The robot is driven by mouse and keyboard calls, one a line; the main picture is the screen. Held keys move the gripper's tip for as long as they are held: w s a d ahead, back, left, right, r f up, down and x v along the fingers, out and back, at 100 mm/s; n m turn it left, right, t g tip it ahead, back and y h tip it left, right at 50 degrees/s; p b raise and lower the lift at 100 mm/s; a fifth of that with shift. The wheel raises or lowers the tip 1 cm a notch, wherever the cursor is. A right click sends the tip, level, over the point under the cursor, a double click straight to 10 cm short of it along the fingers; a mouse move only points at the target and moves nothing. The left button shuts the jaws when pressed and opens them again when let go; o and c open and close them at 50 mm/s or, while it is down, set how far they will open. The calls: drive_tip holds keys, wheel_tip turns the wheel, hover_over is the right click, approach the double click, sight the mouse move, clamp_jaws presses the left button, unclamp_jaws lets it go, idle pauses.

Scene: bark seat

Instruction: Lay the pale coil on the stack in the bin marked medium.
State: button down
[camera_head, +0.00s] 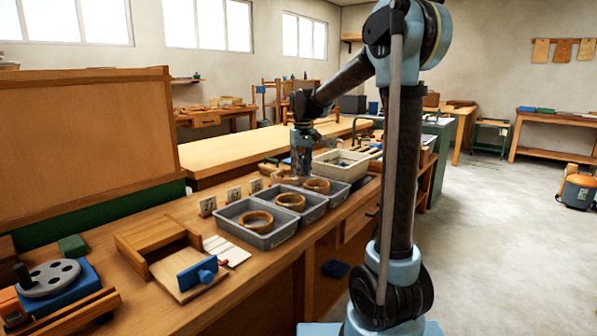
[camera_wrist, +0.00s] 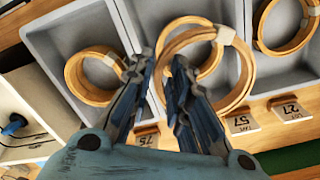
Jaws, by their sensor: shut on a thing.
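My gripper (camera_wrist: 165,65) is shut on the wall of a pale wooden coil (camera_wrist: 243,75), held over the middle grey bin (camera_wrist: 148,14) in the wrist view. A pale binding shows on this coil. Another coil (camera_wrist: 190,48) lies in that bin, partly hidden behind the held one.
The outer grey bins also hold coils, at left (camera_wrist: 95,75) and right (camera_wrist: 285,28) in the wrist view. A cream tub (camera_head: 341,167) stands beyond the bins. A wooden fixture (camera_head: 160,248) and blue-based device (camera_head: 50,285) are on the near bench.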

drive_tip(key=shift+f, duration=0.15)
drive_tip(key=shift+f, duration=3.55)
drive_tip(key=shift+f, duration=0.2)
drive_tip(key=c, duration=1.4)
unclamp_jaws()
drive_tip(key=o, duration=0.3)
drive_tip(key=shift+r, duration=0.1)
drive_tip(key=shift+r, duration=3.35)
